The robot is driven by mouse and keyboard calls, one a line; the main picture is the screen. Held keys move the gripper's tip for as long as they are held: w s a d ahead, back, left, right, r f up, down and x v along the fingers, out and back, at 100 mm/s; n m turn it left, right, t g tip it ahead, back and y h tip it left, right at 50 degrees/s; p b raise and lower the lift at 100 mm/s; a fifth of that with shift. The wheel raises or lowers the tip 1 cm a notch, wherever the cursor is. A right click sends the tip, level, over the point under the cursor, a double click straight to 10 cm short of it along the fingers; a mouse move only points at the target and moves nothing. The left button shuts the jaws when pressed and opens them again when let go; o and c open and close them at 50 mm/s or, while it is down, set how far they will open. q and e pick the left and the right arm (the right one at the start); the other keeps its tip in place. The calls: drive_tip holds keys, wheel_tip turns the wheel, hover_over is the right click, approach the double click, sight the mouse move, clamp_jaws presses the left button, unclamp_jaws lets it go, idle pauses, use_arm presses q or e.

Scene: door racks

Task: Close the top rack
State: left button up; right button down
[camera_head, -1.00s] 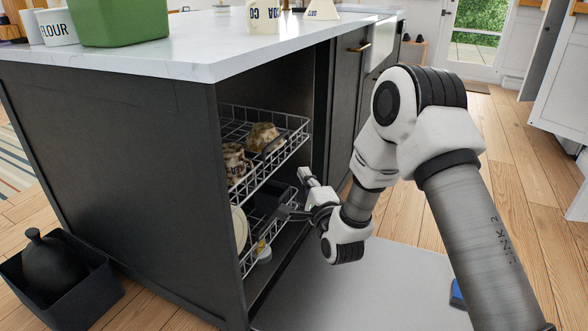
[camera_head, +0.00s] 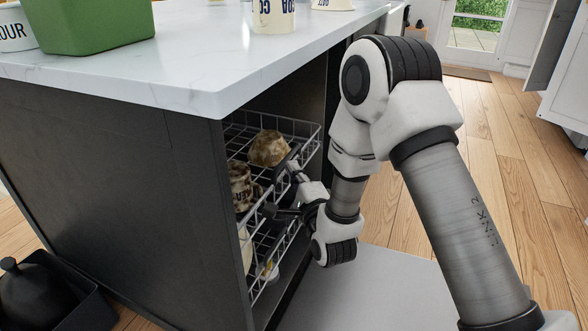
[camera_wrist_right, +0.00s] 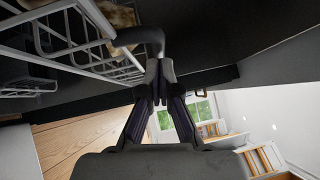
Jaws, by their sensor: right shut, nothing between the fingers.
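The top rack (camera_head: 314,140) is a white wire basket pulled part way out of the dark cabinet under the counter. It holds a brown-and-white patterned cup or bowl (camera_head: 268,148) and a patterned mug (camera_head: 239,185). A dark handle (camera_head: 287,157) is on its front; the handle also shows in the wrist view (camera_wrist_right: 138,37). My right gripper (camera_head: 293,170) is shut and empty at the rack's front, close to the handle. In the wrist view its fingertips (camera_wrist_right: 158,72) are just by the handle; I cannot tell whether they touch. My left gripper is out of view.
A lower rack (camera_head: 268,285) with dishes is also out below. The white counter (camera_head: 180,75) overhangs the racks and carries a green container (camera_head: 97,22) and canisters. A dark bin (camera_head: 75,305) stands at lower left. Wooden floor (camera_head: 510,180) is open at right.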

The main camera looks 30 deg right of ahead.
drive_tip(key=w+a, duration=0.3)
drive_tip(key=shift+w+r+p, duration=0.1)
drive_tip(key=shift+w+p, duration=0.1)
drive_tip(key=shift+p, duration=0.1)
drive_tip(key=shift+w, duration=0.15)
drive_tip(key=shift+r, duration=0.15)
